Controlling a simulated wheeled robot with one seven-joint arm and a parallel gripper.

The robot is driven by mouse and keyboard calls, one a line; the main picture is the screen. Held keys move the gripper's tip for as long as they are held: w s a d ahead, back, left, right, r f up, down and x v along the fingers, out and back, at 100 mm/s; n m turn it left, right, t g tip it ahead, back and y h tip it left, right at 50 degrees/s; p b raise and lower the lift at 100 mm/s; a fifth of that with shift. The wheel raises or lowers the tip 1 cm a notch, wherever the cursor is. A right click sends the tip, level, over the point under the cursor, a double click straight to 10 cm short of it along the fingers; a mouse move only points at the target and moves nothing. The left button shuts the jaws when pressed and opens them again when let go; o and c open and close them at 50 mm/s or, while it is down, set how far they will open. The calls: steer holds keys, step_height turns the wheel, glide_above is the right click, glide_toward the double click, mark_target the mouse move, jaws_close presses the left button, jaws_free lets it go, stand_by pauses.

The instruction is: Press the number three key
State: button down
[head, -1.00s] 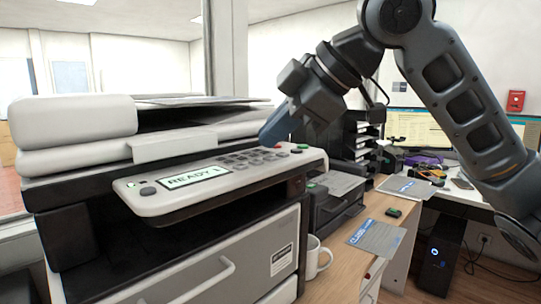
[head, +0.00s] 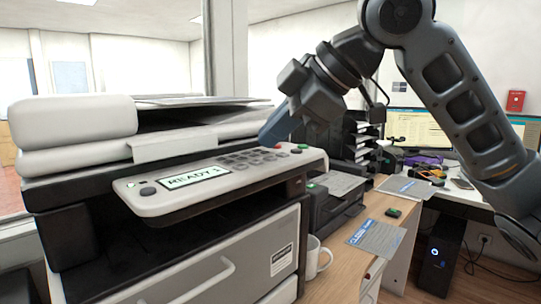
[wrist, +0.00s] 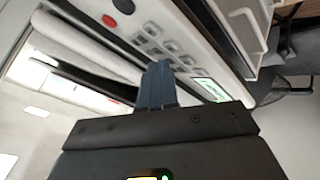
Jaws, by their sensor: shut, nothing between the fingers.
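The key panel (head: 222,183) runs along the front of a large copier. Its grey number keys (head: 240,159) sit right of a lit display (head: 194,177) reading "READY 1". I cannot read the key labels, so I cannot tell the three key apart. My gripper (head: 266,141) is shut and empty, with its blue fingers pointing down just above the back of the keypad. In the wrist view the fingertips (wrist: 160,68) overlap the keys (wrist: 172,45) and hide some of them. Whether they touch a key is unclear.
Red (wrist: 109,21) and green buttons sit at the panel's end. The copier's lid (head: 70,122) rises behind the panel. A white mug (head: 313,258), a small printer (head: 335,195) and leaflets (head: 376,238) stand on the counter to the right.

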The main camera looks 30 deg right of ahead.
steer(key=shift+f, duration=0.15)
steer(key=shift+f, duration=0.3)
steer(key=shift+f+b, duration=0.2)
steer(key=shift+b, duration=0.1)
stand_by(0.5)
steer(key=shift+r+p, duration=0.65)
step_height(320, 180, up, 6)
steer(key=p, duration=0.5)
stand_by(0.3)
stand_by(0.7)
